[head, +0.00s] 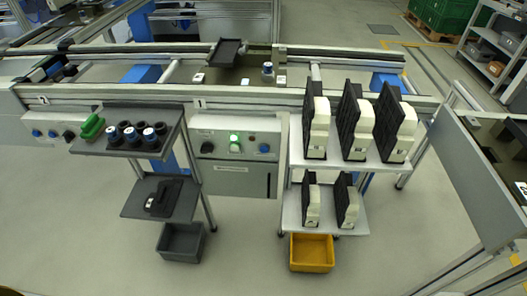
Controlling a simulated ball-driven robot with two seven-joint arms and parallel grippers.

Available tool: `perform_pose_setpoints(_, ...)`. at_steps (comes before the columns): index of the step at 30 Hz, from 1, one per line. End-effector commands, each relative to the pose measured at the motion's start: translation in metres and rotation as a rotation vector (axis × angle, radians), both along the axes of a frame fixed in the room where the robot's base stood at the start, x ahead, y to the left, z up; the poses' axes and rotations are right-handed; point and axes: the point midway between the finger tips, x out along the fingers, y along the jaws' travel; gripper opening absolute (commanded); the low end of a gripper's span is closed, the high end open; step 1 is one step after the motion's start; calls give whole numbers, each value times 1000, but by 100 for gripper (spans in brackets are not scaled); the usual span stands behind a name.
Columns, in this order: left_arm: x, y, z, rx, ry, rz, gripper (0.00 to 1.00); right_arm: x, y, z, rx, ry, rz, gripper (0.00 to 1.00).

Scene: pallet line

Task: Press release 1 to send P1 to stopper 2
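The control box (237,165) hangs under the conveyor's front rail at the middle. It has a lit green button (234,139), a dark knob (207,147) and a blue button (264,148). A second panel at the far left has blue buttons (37,133) and a dark knob. Their labels are too small to read, so I cannot tell which is release 1. A dark tray-like piece (228,52) is at the conveyor's middle; whether it is P1 is unclear. A dark carrier with blue parts (45,69) is at the left. Neither of my grippers is in view.
A grey shelf (95,146) with dark cylinders and a green part juts out left of the box. White shelves (362,157) with upright black-and-white units stand to its right. A grey bin (181,242) and yellow bin (312,253) sit below. The floor in front is open.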

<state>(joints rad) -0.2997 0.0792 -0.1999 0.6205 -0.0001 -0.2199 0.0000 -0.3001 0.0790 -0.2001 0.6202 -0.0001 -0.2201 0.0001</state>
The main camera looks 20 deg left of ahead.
Motion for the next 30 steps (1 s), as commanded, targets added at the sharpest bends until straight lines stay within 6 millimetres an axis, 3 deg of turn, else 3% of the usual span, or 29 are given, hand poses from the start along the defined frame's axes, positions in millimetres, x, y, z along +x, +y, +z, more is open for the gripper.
perform_pose_setpoints(1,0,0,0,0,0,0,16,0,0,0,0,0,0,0)
perform_pose_setpoints(3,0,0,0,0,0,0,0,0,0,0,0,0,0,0)
perform_pose_setpoints(30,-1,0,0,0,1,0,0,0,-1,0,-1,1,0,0)
